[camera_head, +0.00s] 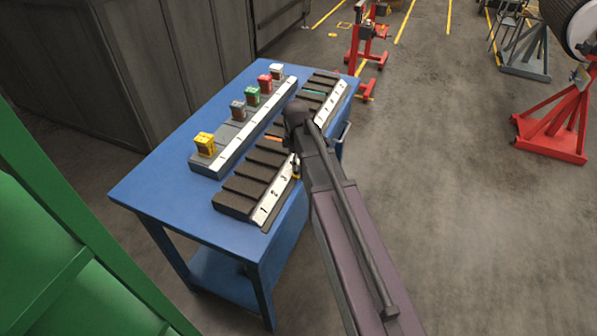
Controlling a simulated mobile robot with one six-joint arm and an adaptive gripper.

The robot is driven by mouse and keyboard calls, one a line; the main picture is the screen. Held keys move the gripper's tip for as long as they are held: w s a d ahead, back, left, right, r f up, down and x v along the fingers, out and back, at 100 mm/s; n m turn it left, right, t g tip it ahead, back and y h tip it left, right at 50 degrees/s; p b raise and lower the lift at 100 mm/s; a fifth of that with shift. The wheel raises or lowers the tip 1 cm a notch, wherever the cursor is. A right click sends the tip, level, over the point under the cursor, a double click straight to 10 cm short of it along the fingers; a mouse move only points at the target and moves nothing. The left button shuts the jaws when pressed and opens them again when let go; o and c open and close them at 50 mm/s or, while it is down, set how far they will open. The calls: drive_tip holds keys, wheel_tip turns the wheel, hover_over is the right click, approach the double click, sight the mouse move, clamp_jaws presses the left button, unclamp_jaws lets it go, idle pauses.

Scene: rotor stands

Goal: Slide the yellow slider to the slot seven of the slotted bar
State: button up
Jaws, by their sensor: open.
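A blocky yellow piece (205,145) stands at the near left end of the rear bar (243,134), upright and clear of my arm. The dark slotted bar (237,200) lies in front of it, with a pale numbered strip along its right side. An orange strip shows near its middle and a teal one further back. My gripper (296,165) hangs below the wrist over the pale strip and is mostly hidden by my arm. Its jaws are open. A small yellow bit (296,176) shows right at its tip; I cannot tell whether they touch or what it is.
Grey, green, red and white blocks stand along the rear bar on the blue table (150,190). A green panel (50,240) fills the lower left. Red stands (555,130) stand on the floor beyond. Bare floor lies right of the table.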

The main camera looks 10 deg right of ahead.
sight(299, 169)
drive_tip(key=shift+f+b, duration=1.3)
drive_tip(key=shift+f, duration=0.3)
drive_tip(key=shift+c, duration=0.2)
